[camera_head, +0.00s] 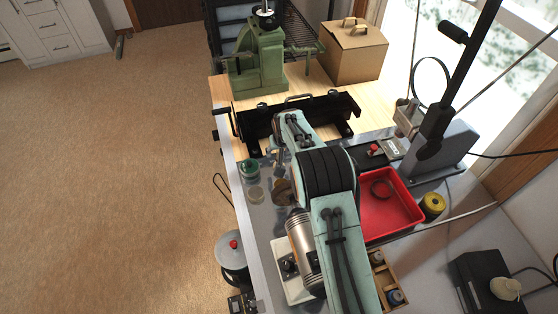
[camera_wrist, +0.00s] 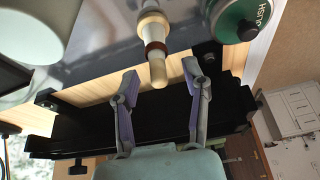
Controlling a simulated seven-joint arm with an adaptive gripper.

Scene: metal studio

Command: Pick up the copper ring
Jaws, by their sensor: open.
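In the wrist view a pale, turned wooden rod (camera_wrist: 152,22) points down the picture from the top edge, with a reddish-brown band (camera_wrist: 155,46) around it near its lower end. The band looks like the copper ring, though it is small and I cannot be sure. My gripper (camera_wrist: 159,72) is open and empty. Its two fingers stand on either side of the rod's lower end, with gaps to both. I cannot tell how far apart in depth they are. In the head view my arm hides the gripper and the ring cannot be made out.
A black metal frame (camera_head: 262,122) lies across the bench beyond my arm, with a green press (camera_head: 258,66) behind it. A green-lidded tin (camera_head: 249,168) stands left. A red tray (camera_head: 405,222) and yellow spool (camera_head: 432,204) sit right. A cardboard box (camera_head: 352,58) stands behind.

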